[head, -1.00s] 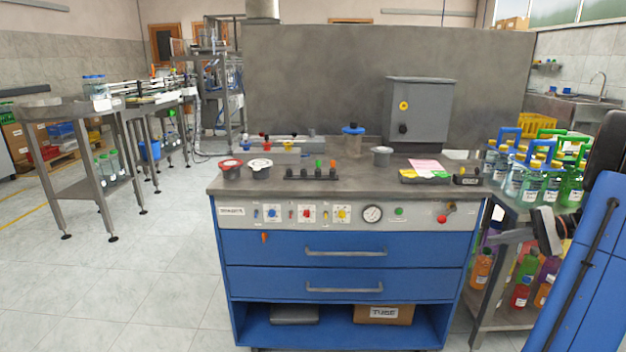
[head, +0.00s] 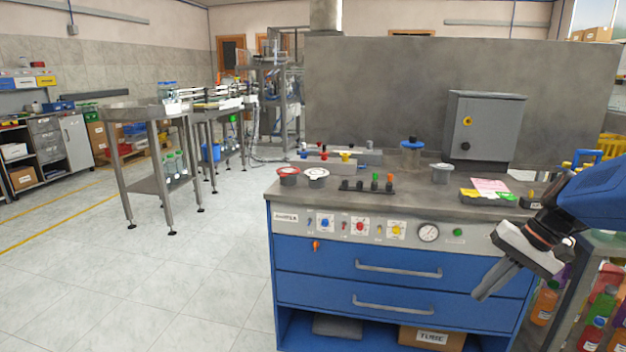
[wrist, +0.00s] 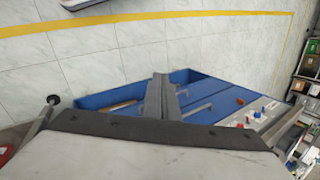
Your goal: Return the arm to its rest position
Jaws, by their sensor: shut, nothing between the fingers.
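My gripper (head: 490,284) is at the right in the head view, in front of the right end of the blue workbench (head: 350,283). Its fingers point down and to the left and are shut with nothing between them. In the wrist view my gripper (wrist: 163,82) shows its two fingers together at the centre. Beyond them lies the blue bench (wrist: 209,82) with its drawers and control panel. My blue arm comes in from the right edge of the head view and hides part of the bottle rack.
A rack of coloured bottles (head: 603,305) is at the right, close to my arm. Steel tables (head: 146,112) stand at the left; the floor between is clear.

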